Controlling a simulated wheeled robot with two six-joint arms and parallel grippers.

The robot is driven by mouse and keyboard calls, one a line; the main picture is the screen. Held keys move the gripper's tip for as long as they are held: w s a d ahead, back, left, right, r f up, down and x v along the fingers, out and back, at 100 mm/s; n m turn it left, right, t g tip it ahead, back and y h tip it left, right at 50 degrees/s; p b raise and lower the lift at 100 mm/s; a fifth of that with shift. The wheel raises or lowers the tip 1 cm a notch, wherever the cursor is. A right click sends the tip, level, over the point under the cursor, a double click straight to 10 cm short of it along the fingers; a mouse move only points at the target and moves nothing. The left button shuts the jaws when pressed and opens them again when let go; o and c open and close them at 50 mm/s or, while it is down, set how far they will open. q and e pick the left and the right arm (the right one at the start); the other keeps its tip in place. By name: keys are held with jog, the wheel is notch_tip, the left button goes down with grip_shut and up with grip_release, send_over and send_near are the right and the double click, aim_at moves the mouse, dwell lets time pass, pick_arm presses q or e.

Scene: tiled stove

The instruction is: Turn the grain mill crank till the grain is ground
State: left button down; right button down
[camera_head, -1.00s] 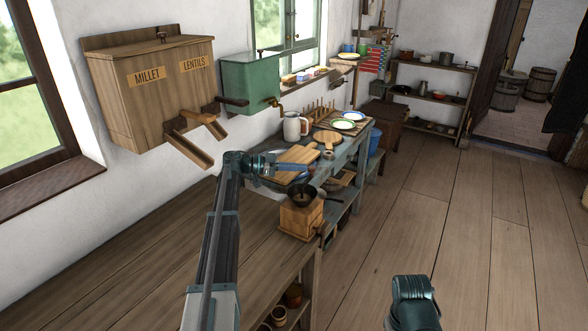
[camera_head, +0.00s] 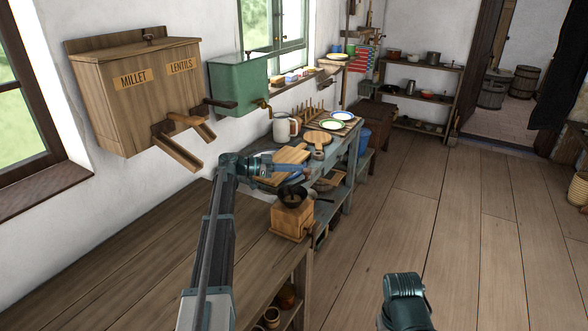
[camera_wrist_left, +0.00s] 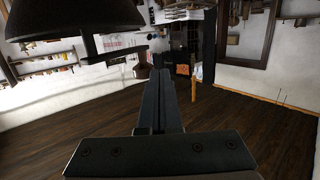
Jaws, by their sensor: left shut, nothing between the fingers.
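The grain mill (camera_head: 291,222) is a pale wooden box with a dark bowl-shaped hopper (camera_head: 292,198) on top. It stands upright at the far right end of the long wooden bench. A thin dark crank arm (camera_head: 323,200) sticks out to the right of the hopper. My left gripper (camera_head: 305,167) is just above and behind the hopper in the picture, shut and empty. In the left wrist view its closed fingers (camera_wrist_left: 160,85) point away, and a dark bell-shaped thing, probably the hopper (camera_wrist_left: 75,18), fills the upper left. I see no contact with the crank. My right gripper's fingers are out of view.
The wooden bench (camera_head: 150,265) is bare in front of the mill. A MILLET and LENTILS bin (camera_head: 140,95) with chutes and a green tank (camera_head: 240,85) hang on the left wall. A worktable with boards and plates (camera_head: 338,124) stands behind. The floor at right is clear.

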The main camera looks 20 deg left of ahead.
pick_arm(q)
jog(key=shift+r, duration=0.1)
